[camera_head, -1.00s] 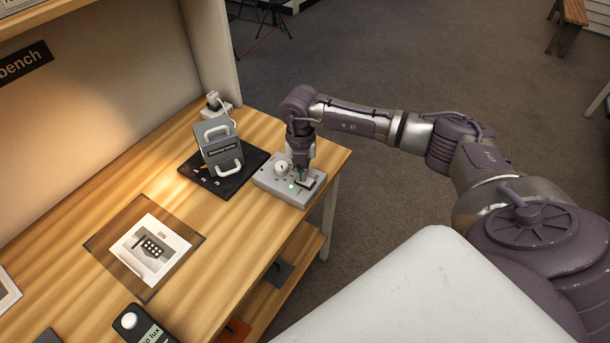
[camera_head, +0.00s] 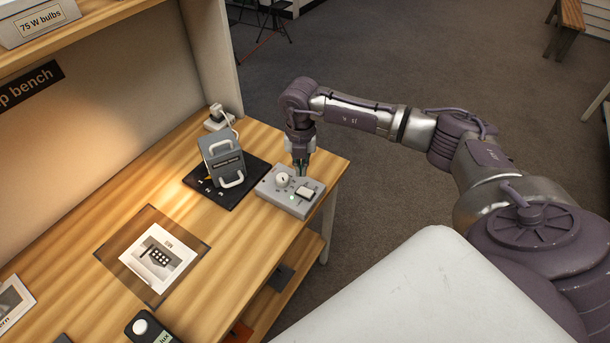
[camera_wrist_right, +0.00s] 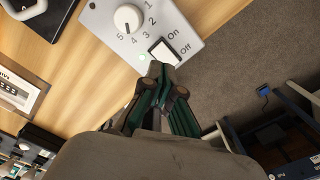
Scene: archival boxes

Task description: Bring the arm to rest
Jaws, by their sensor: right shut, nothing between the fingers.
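My right gripper (camera_head: 301,165) hangs at the right end of the wooden bench, just behind a grey control box (camera_head: 291,192) in the head view. Its fingers are shut and empty. The right wrist view shows the gripper (camera_wrist_right: 165,75) with its fingertips by the white On/Off switch (camera_wrist_right: 163,50). I cannot tell whether they touch the box. The box (camera_wrist_right: 140,30) also has a round dial (camera_wrist_right: 127,18) numbered up to 5 and a lit green light. My left gripper is in neither view.
A grey device with white handles (camera_head: 222,160) stands on a black base (camera_head: 245,188) left of the box. A power socket (camera_head: 218,120) stands behind. Open carpet (camera_head: 390,60) lies beyond the bench's right edge.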

